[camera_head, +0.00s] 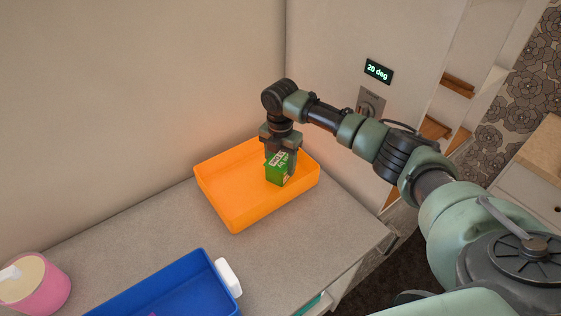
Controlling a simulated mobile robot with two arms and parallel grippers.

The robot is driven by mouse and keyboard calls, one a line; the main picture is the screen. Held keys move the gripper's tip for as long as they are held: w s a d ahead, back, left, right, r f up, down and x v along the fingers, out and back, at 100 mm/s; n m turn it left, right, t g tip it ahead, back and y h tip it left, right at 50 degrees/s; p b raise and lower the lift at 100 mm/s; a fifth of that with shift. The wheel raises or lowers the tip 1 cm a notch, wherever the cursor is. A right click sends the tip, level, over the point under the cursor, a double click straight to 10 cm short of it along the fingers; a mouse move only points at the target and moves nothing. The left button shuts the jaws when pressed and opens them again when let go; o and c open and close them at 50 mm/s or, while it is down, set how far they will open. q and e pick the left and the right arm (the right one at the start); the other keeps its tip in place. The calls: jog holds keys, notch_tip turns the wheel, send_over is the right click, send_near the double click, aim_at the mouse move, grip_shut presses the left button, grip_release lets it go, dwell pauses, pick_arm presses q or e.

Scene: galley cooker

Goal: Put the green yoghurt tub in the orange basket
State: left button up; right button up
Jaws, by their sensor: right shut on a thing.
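The orange basket (237,214) stands on the grey counter near the back wall, in the middle of the head view. My right gripper (280,152) points down over the basket's right part and is shut on the green yoghurt tub (278,174). The tub looks boxy, with pale lettering near its top. It is within the basket's outline; I cannot tell whether its base touches the basket floor. The gripper fingers hide part of the tub's top. My left gripper is out of view.
A blue tray (178,289) lies at the front of the counter, with a white object (228,277) at its right edge. A pink tub (45,294) stands at the lower left. The wall carries a small display (379,71). The counter (140,225) left of the basket is clear.

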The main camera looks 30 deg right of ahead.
aim_at(280, 158)
jog(key=shift+f, duration=0.15)
jog(key=o, duration=1.7)
jog(key=shift+f, duration=0.1)
jog(key=shift+c, duration=0.2)
jog(key=shift+r, duration=0.4)
notch_tip(280, 158, up, 12)
jog(key=shift+f+b, duration=0.2)
jog(key=shift+b, duration=0.95)
